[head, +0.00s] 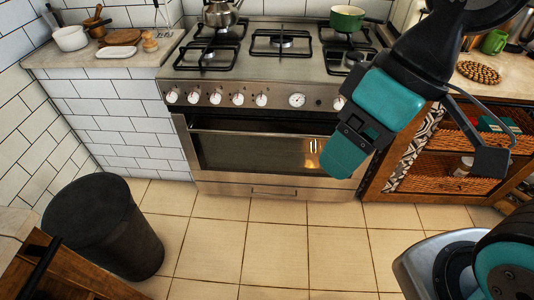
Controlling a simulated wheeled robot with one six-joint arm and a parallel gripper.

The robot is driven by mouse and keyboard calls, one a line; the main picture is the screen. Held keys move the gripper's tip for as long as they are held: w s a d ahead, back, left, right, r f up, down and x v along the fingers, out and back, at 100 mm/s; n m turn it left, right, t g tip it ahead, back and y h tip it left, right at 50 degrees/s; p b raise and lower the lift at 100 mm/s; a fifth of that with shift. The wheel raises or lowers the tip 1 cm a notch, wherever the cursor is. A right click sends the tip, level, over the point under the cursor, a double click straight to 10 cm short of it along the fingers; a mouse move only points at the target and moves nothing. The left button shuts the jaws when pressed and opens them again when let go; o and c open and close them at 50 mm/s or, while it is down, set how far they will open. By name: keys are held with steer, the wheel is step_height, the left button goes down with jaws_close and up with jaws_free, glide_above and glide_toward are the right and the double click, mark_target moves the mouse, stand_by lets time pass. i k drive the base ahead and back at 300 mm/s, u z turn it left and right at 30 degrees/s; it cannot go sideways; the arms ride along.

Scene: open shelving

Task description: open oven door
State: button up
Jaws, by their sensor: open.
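The oven (265,170) is a stainless steel range at the centre of the head view. Its door has a dark glass window (245,152) and a handle bar (255,133) across the top. A dark band shows between the control panel and the door. I cannot tell whether the door is fully closed. My gripper (345,160), teal and black, hangs from the upper right in front of the right end of the oven. It covers the right part of the door and handle. It is open, with nothing seen in it, and I see no contact with the handle.
A black bin (104,228) stands at lower left beside a wooden cabinet (62,270). Wooden shelving with wicker baskets (455,178) stands right of the oven. A kettle (221,13) and a green pot (346,19) sit on the stove. The tiled floor (260,245) before the oven is clear.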

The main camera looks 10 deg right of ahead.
mark_target(225, 148)
steer(key=k, duration=0.5)
steer(key=u, duration=1.65)
steer(key=i, duration=1.1)
steer(key=z, duration=2.5)
